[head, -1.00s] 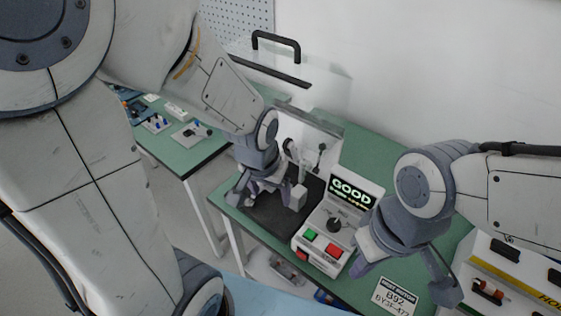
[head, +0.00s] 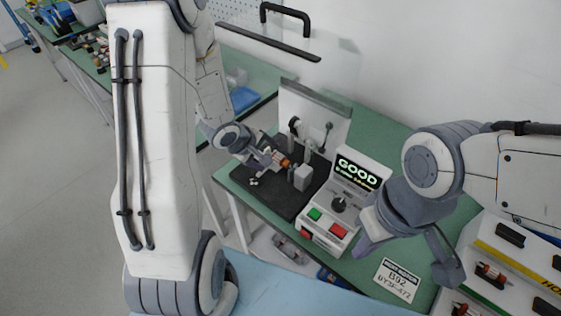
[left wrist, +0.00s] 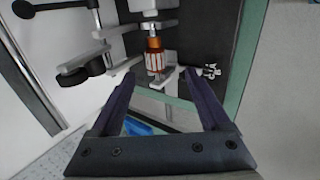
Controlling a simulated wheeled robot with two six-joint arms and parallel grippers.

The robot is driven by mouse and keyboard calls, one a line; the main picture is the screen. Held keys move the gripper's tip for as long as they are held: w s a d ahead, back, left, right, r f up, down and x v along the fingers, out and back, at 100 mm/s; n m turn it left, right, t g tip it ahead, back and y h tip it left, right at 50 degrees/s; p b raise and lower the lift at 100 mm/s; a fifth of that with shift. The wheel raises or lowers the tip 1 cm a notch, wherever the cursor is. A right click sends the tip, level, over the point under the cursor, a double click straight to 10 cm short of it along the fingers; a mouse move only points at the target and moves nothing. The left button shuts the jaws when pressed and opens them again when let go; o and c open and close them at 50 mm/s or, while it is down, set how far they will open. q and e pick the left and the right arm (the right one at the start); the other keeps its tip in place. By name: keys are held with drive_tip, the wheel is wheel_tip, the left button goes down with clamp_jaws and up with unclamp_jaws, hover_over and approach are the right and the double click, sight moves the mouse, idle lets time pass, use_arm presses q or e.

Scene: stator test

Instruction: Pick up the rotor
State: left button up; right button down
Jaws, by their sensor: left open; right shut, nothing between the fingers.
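The rotor (head: 285,161), orange-copper with pale bands, sits in the test fixture (head: 303,178) on a black base plate (head: 270,199). In the left wrist view the rotor (left wrist: 155,58) lies just ahead of and between the fingertips of my left gripper (left wrist: 160,80), with no visible grip on it. The left gripper (head: 262,163) is open beside the fixture in the head view. Grey fixture parts touch the rotor's ends. My right gripper (head: 408,250) is shut and empty, above the table right of the tester (head: 325,225), whose display reads GOOD.
A clear cover with a black handle (head: 285,10) stands behind the fixture. A label plate (head: 396,283) lies at the front. A rack (head: 520,262) with other rotors is at the lower right. Another green table (head: 255,85) stands behind my left arm.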

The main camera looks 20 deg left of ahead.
sight(277, 158)
use_arm(q)
drive_tip(key=x, duration=0.4)
drive_tip(key=b+x, duration=0.1)
drive_tip(key=x, duration=0.3)
drive_tip(key=shift+w+r, duration=0.2)
drive_tip(key=shift+w, duration=0.1)
clamp_jaws()
